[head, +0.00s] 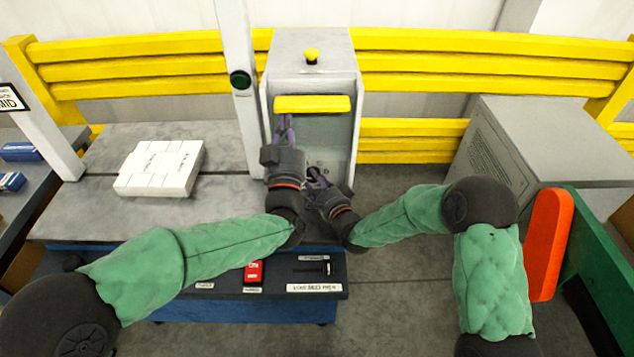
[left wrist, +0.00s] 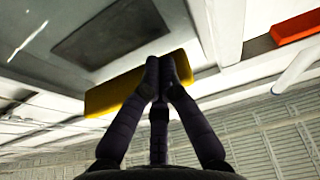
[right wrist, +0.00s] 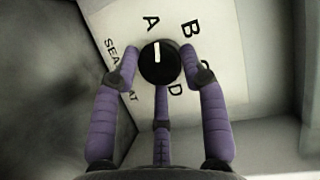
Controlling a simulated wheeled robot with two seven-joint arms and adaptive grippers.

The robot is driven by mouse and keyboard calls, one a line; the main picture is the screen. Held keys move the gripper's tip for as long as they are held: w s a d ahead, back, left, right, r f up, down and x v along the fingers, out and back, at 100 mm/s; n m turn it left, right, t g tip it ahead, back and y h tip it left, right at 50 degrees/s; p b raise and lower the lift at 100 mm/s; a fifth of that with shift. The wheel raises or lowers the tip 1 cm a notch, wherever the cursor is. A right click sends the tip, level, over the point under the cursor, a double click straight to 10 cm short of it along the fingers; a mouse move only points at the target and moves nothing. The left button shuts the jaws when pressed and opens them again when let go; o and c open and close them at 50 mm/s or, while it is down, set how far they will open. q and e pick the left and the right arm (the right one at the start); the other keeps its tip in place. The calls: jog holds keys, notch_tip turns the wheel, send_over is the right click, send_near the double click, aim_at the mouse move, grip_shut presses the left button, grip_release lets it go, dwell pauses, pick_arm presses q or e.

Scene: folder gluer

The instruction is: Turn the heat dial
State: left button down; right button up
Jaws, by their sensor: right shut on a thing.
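The heat dial (right wrist: 160,62) is a round black knob on a white plate in the right wrist view. Its white mark points up towards the letter A, with B to the right and D below right. My right gripper (right wrist: 158,65) is shut on the dial, a finger on each side; it also shows low in the machine's recess in the head view (head: 316,177). My left gripper (head: 285,122) is up at the yellow bar (head: 312,104). In the left wrist view its fingertips (left wrist: 159,68) are together in front of the yellow bar (left wrist: 115,97), with nothing seen between them.
The grey machine housing (head: 310,72) has a yellow knob (head: 311,56) on top. A post with a green button (head: 240,79) stands left of it. White cartons (head: 160,167) lie on the grey table. A red switch (head: 254,272) sits on the front panel. A grey cabinet (head: 545,140) stands right.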

jog(key=shift+w+a+r+n+g+h, duration=0.1)
jog(key=shift+r+n+g+h, duration=0.1)
jog(key=shift+n, duration=0.45)
jog(key=shift+r+n+g+h, duration=0.2)
jog(key=shift+n, duration=0.45)
jog(key=o, duration=1.1)
jog(key=shift+f, duration=0.1)
jog(key=shift+s, duration=0.4)
jog(key=v, duration=1.1)
